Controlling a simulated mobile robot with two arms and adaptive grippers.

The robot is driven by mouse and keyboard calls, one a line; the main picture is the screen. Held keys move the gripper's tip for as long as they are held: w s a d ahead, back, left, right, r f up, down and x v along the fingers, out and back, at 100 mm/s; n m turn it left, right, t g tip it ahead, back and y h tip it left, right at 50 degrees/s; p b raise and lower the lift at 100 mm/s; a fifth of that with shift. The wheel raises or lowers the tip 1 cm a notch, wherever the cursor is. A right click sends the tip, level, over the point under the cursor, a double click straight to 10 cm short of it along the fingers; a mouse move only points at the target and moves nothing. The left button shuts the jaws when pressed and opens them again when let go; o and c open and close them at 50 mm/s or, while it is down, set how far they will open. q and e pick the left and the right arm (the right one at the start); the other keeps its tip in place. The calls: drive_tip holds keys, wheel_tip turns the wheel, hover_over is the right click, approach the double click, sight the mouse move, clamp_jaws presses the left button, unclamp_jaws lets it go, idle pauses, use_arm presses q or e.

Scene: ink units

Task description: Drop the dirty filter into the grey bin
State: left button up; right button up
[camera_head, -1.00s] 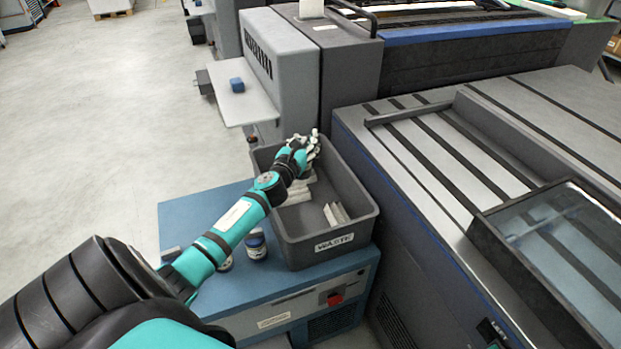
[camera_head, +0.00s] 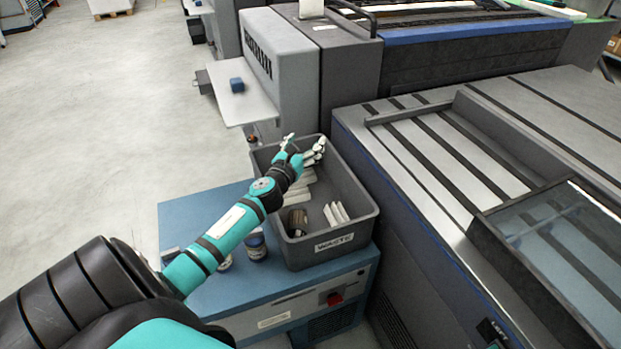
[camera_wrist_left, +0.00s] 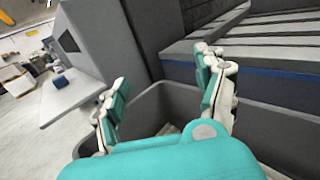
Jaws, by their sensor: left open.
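The grey bin (camera_head: 298,254), labelled WASTE, stands on a blue cabinet; its rim also shows in the left wrist view (camera_wrist_left: 262,116). A brownish round piece, apparently the dirty filter (camera_head: 297,220), lies inside near the front left corner. My left gripper (camera_head: 305,143) is open and empty above the back part of the bin. Its spread fingers also show in the left wrist view (camera_wrist_left: 162,75), with nothing between them. My right gripper is not in view.
Pale folded pieces (camera_head: 336,213) lie in the bin. A dark blue jar (camera_head: 256,246) stands on the blue cabinet (camera_head: 195,214) left of the bin. Grey machines border the bin behind and at right. A blue block (camera_head: 237,85) sits on a side shelf.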

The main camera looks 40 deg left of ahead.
use_arm(q)
drive_tip(key=v, duration=1)
